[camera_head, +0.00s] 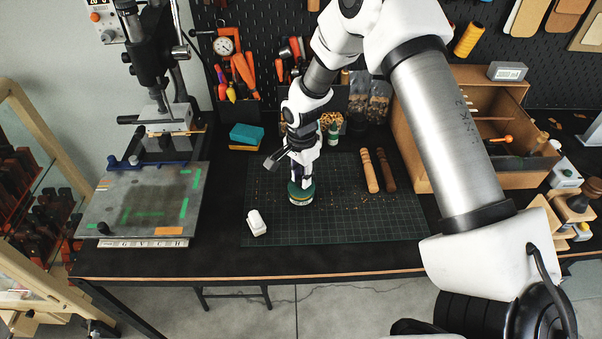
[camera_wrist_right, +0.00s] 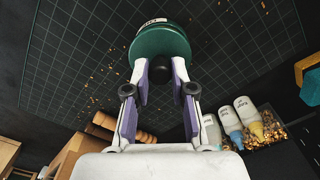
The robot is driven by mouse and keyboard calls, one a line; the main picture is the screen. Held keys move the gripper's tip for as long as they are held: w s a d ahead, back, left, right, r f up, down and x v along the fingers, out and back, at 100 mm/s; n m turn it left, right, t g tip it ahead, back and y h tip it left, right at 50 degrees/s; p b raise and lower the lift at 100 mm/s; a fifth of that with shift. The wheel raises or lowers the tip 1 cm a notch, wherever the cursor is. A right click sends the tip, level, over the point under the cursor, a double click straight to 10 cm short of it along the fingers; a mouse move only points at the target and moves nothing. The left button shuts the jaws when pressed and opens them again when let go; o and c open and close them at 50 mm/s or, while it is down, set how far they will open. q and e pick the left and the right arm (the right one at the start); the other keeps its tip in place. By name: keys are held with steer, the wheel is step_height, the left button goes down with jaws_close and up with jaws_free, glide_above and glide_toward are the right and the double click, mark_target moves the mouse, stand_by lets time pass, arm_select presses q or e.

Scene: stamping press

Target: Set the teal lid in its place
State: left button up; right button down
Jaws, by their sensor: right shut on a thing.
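The teal lid (camera_head: 301,187) is a round dark green-teal disc with a black knob, also seen in the right wrist view (camera_wrist_right: 160,44). My right gripper (camera_head: 302,177) points down over the lid, its fingers on either side of the black knob (camera_wrist_right: 180,70), shut on it. A small round jar (camera_head: 300,202) with a pale side is directly under the lid on the green cutting mat (camera_head: 350,222). A bit of its white label shows past the lid in the wrist view. I cannot tell whether the lid sits fully flat on the jar. My left gripper is not in view.
Two wooden handles (camera_head: 370,171) lie to the right, before an open wooden cabinet (camera_head: 460,178). A press (camera_head: 165,115) and metal plate (camera_head: 150,200) stand at left. The mat's front right is mostly clear.

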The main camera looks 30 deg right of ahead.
stand_by(0.3)
stand_by(0.4)
steer(key=shift+w+f, duration=0.1)
steer(key=shift+f, duration=0.1)
steer(key=shift+f, duration=0.6)
steer(key=c, duration=0.9)
jaws_free()
